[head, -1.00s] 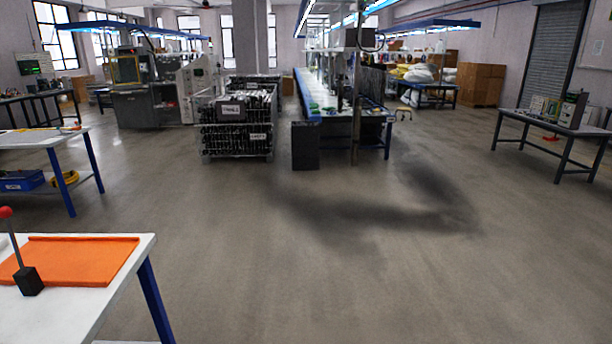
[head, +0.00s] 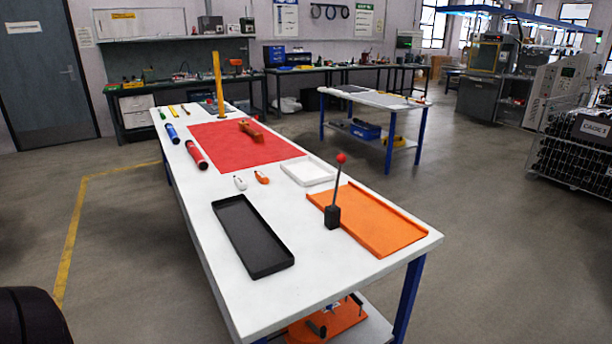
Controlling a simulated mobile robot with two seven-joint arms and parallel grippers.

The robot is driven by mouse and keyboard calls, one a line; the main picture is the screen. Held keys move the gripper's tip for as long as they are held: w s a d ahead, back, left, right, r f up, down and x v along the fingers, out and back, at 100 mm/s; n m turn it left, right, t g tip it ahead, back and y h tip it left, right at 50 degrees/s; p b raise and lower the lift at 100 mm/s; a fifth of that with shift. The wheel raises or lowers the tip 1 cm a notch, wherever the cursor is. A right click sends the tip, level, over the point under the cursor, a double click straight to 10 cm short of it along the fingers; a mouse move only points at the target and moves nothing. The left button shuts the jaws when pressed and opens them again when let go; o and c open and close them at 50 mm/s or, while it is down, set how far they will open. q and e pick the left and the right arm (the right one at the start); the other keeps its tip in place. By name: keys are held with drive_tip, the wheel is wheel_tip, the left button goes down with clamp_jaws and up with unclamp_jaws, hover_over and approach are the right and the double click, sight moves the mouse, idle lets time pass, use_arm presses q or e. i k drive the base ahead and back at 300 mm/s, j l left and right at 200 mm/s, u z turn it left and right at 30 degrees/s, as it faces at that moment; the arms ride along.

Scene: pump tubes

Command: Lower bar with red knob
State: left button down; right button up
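The red knob (head: 341,158) sits on top of a thin dark bar (head: 337,185). The bar stands up, tilted slightly to the right, from a small black block (head: 333,217). The block is at the left edge of an orange tray (head: 378,226) on the near right part of a long white table (head: 330,275). Neither of my grippers shows in the head view, and nothing touches the knob or bar.
A black tray (head: 252,236) lies left of the lever and a white tray (head: 308,172) behind it. Farther back are a red mat (head: 240,150), red tube (head: 196,155), blue tube (head: 172,133) and yellow post (head: 218,85). The floor (head: 110,240) left of the table is clear.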

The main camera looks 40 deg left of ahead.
sight(342, 158)
drive_tip(key=i+l+u, duration=0.1)
drive_tip(key=u, duration=0.25)
drive_tip(key=i+l+u, duration=0.2)
drive_tip(key=u, duration=0.15)
drive_tip(key=i+l+u, duration=0.1)
drive_tip(key=u, duration=0.25)
drive_tip(key=i+l+u, duration=0.15)
drive_tip(key=l+u, duration=0.2)
drive_tip(key=i+l+u, duration=0.15)
drive_tip(key=l+u, duration=0.2)
